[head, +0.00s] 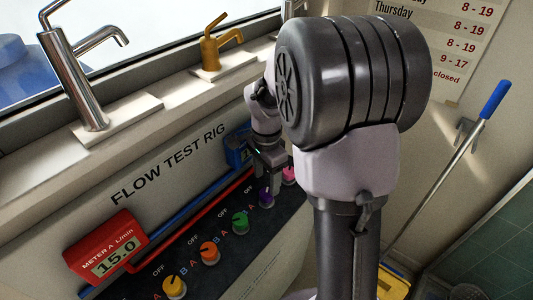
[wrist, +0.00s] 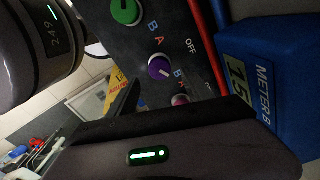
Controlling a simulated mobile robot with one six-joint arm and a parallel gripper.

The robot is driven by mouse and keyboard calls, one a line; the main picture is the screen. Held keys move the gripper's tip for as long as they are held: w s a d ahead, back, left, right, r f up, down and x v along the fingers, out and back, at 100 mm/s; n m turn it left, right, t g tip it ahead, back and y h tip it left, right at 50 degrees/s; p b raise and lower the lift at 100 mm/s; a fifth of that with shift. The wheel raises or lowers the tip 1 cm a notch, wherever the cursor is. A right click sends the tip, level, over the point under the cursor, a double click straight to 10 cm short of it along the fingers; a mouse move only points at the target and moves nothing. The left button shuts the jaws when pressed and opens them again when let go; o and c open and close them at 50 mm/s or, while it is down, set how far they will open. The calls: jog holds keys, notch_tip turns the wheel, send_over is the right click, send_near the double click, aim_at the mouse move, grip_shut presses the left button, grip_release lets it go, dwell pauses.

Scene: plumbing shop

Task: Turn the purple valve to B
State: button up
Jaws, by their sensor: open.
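The purple valve (head: 266,199) is a round knob on the dark sloping panel of the flow test rig, between the green and pink knobs. It also shows in the wrist view (wrist: 160,67), with a pale pointer line towards its lower right, on the side of a letter B. I cannot tell whether the line is exactly on B. Its OFF mark is up and right of it there, and an A lies above it. My gripper (head: 270,176) is open, jaws down, close over the purple valve. I cannot tell whether the jaws touch it.
Green (head: 240,221), orange (head: 210,252), yellow (head: 174,287) and pink (head: 289,174) knobs stand close in the same row. Red meter A (head: 106,249) reads 15.0. Blue meter B (wrist: 262,75) is beside my gripper. Taps stand on the ledge behind.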

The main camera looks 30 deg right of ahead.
aim_at(266, 192)
notch_tip(266, 192, up, 12)
jog(key=p, duration=0.3)
jog(key=shift+r+p, duration=0.25)
jog(key=shift+p, duration=0.15)
